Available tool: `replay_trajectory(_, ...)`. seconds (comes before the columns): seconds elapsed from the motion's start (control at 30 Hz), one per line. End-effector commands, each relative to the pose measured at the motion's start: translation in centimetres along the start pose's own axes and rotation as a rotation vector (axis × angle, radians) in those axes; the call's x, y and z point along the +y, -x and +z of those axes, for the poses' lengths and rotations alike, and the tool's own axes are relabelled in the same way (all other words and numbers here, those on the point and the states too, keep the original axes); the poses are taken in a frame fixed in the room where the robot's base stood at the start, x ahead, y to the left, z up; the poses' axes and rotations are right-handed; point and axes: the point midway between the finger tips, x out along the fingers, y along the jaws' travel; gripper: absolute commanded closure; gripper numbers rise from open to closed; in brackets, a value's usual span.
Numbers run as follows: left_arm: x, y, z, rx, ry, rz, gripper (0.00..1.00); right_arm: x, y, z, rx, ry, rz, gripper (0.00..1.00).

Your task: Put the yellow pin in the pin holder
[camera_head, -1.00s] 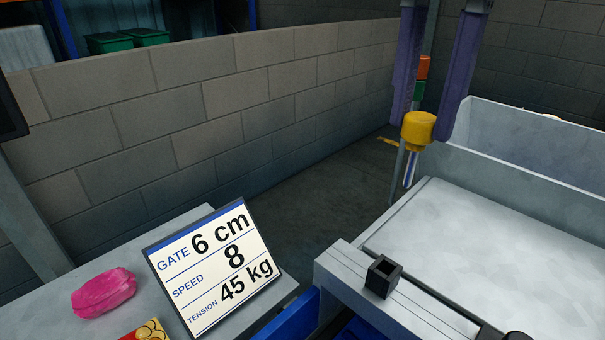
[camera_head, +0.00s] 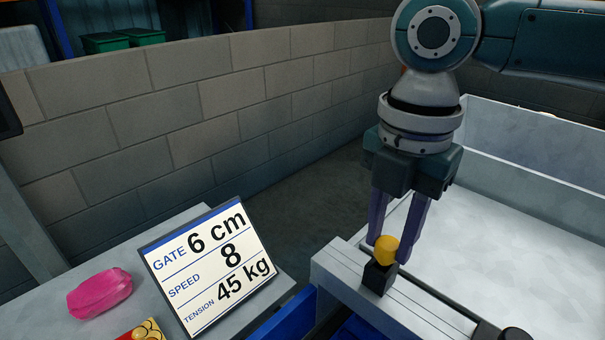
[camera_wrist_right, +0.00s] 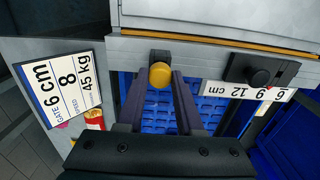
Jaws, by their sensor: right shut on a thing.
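The yellow pin (camera_head: 386,249) has its round head between the fingertips of my right gripper (camera_head: 388,250), which is shut on it. The pin's head sits right at the top of the black square pin holder (camera_head: 379,276) on the grey rail. The silver shank is hidden, so how deep it sits in the holder cannot be told. In the right wrist view the yellow head (camera_wrist_right: 160,75) shows between the purple fingertips, with the dark holder (camera_wrist_right: 159,56) just behind it. My left gripper is not in view.
A sign (camera_head: 212,265) reading gate 6 cm, speed 8, tension 45 kg stands left of the rail. A pink packet (camera_head: 99,294) lies on the grey table. A black knob (camera_wrist_right: 259,76) and scale are on the rail. A white-walled tray (camera_head: 540,150) is behind.

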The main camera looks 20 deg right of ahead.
Motion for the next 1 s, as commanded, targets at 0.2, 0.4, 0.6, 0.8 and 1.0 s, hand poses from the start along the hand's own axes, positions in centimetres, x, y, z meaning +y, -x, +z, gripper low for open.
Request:
replay_trajectory(0.2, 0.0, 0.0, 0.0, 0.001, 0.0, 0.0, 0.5, 0.0, -0.2, 0.0, 0.0, 0.0, 0.0, 1.0)
replay_trajectory(0.4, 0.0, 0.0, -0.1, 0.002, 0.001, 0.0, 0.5, 0.0, -0.2, 0.0, 0.0, 0.0, 0.0, 0.46)
replay_trajectory(0.6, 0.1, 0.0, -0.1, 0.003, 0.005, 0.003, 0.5, 0.0, -0.2, 0.0, 0.0, 0.0, 0.0, 0.35)
replay_trajectory(0.8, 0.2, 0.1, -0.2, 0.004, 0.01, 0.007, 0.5, 0.0, 0.1, 0.0, 0.0, 0.0, 0.001, 0.35)
replay_trajectory(1.0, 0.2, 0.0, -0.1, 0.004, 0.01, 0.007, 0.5, 0.1, 3.2, 0.1, -0.001, 0.0, 0.005, 0.35)
